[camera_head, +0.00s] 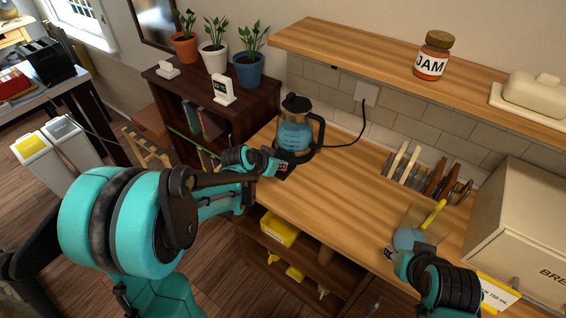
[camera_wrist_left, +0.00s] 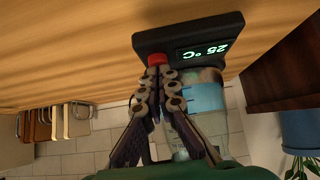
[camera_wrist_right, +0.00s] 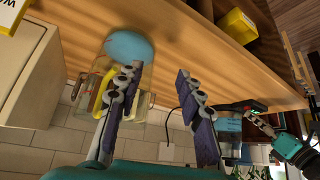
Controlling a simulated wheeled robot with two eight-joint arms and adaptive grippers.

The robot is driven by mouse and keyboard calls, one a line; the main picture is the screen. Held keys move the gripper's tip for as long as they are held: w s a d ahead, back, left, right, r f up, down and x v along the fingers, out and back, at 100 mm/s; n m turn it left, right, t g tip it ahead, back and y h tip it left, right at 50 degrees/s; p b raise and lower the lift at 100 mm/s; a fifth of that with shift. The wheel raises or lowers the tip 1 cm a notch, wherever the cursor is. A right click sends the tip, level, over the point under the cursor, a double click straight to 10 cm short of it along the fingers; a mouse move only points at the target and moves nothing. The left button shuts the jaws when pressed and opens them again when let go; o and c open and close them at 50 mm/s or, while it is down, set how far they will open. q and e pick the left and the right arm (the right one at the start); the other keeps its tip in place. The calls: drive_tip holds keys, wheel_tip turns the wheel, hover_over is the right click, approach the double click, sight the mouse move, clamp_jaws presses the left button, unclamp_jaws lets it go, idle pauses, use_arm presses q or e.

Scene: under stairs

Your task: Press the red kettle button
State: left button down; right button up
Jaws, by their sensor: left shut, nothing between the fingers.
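The kettle (camera_head: 296,134) stands on the wooden counter, a clear jug of blue water with a black lid, handle and base. In the left wrist view, its black base (camera_wrist_left: 210,38) shows a "25 °C" display and the red button (camera_wrist_left: 156,58) at one end. My left gripper (camera_head: 284,169) is shut and empty at the front of the base. In the left wrist view its fingertips (camera_wrist_left: 158,74) are right at the red button; I cannot tell whether they touch it. My right gripper (camera_wrist_right: 158,76) is open and empty near a glass jug (camera_wrist_right: 118,62) of blue liquid.
A bread bin (camera_head: 530,230) stands at the right of the counter, with a rack (camera_head: 425,178) of utensils behind. A shelf (camera_head: 390,62) above holds a jam jar (camera_head: 433,56) and butter dish (camera_head: 535,90). The kettle's cord (camera_head: 358,135) runs to the wall. The middle counter is clear.

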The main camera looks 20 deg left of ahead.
use_arm(q)
drive_tip(key=shift+s, duration=0.1)
use_arm(e)
drive_tip(key=shift+r, duration=0.1)
use_arm(q)
drive_tip(key=shift+f+b, duration=0.55)
drive_tip(key=shift+f, duration=0.05)
drive_tip(key=shift+s+f+b, duration=0.1)
drive_tip(key=shift+f+b, duration=0.2)
drive_tip(key=shift+s+r, duration=0.1)
drive_tip(key=shift+s, duration=0.2)
use_arm(e)
drive_tip(key=shift+s+f, duration=0.45)
drive_tip(key=shift+f, duration=0.2)
